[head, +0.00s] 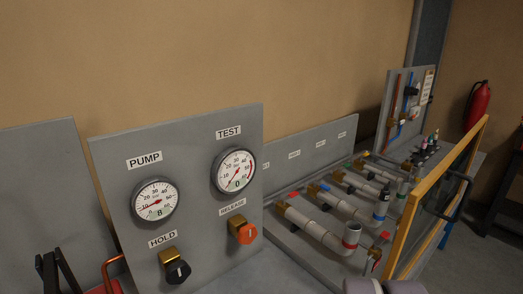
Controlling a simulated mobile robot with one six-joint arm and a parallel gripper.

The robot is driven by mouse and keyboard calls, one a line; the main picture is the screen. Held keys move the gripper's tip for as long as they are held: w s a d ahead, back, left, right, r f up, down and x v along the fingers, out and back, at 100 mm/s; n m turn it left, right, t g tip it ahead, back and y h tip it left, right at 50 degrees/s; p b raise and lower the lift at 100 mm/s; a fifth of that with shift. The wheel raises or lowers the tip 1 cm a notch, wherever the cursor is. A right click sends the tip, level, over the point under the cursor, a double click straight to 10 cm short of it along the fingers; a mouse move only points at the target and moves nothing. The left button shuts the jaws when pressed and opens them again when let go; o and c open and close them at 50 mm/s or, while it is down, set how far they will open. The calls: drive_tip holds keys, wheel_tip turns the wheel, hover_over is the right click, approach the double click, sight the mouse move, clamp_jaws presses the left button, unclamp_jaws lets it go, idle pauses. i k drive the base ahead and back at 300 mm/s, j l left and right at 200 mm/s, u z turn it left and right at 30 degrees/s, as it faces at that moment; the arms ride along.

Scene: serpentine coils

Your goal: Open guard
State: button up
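A yellow-framed guard (446,176) stands at the right, along the front side of the pipe bench. Its long yellow rail slopes from upper right to bottom centre-right, with a post at each visible end. A black bar like a handle (460,196) shows at its right part. Pipes show past the frame; whether a clear pane fills it I cannot tell. The guard's lower part is cut off or hidden. My gripper is not in view. Pale rounded parts at the bottom edge look like my arm.
A grey panel holds the PUMP gauge (155,200), the TEST gauge (234,172), the black HOLD knob (177,271) and the orange RELEASE knob (244,232). Pipes with coloured fittings (325,226) lie behind the guard. A red extinguisher (478,104) hangs at the far right. Floor shows at the right.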

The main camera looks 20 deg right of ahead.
sight(430, 202)
drive_tip(key=k+l+z, duration=0.15)
drive_tip(key=z, duration=0.25)
drive_tip(key=k+l+z, duration=0.15)
drive_tip(key=l+z, duration=0.25)
drive_tip(key=k+l+z, duration=0.1)
drive_tip(key=l+z, duration=0.15)
drive_tip(key=z, duration=0.15)
drive_tip(key=i+l+u, duration=0.1)
drive_tip(key=i+l, duration=0.2)
drive_tip(key=i, duration=0.2)
drive_tip(key=i+l+u, duration=0.1)
drive_tip(key=i+l, duration=0.25)
drive_tip(key=i, duration=0.15)
